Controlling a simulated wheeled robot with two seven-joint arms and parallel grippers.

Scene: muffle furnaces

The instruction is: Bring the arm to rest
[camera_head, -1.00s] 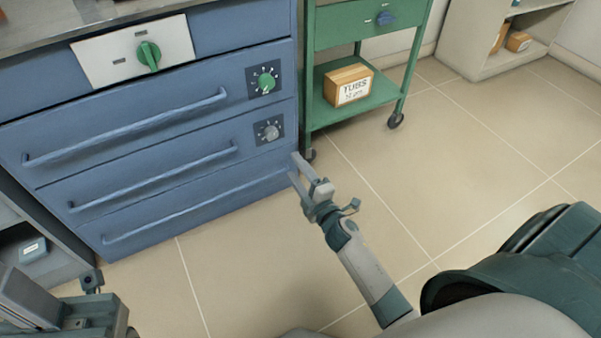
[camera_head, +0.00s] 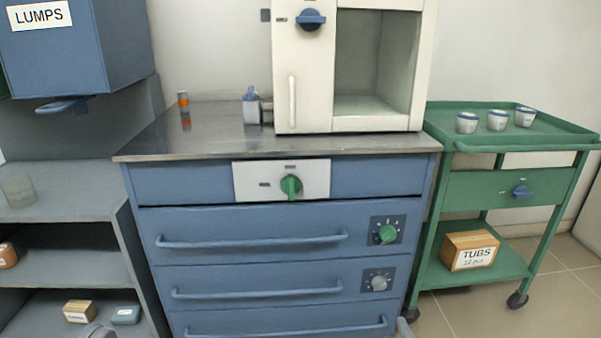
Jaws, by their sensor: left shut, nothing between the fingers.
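My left gripper (camera_head: 98,331) shows only as a grey piece at the bottom left edge, in front of the grey shelf unit. Its fingers are together and hold nothing. Most of it and the rest of that arm are below the picture. A small grey tip, seemingly of my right gripper (camera_head: 404,327), shows at the bottom edge beside the lower right corner of the blue drawer cabinet (camera_head: 255,222). Too little of it shows to tell its jaws.
A white furnace (camera_head: 302,75) with an open chamber stands on the steel worktop (camera_head: 215,139). A green cart (camera_head: 520,150) with several cups (camera_head: 497,119) and a box marked TUBS (camera_head: 470,250) stands right. The grey shelf unit (camera_head: 65,212) is left. Free floor (camera_head: 565,290) shows lower right.

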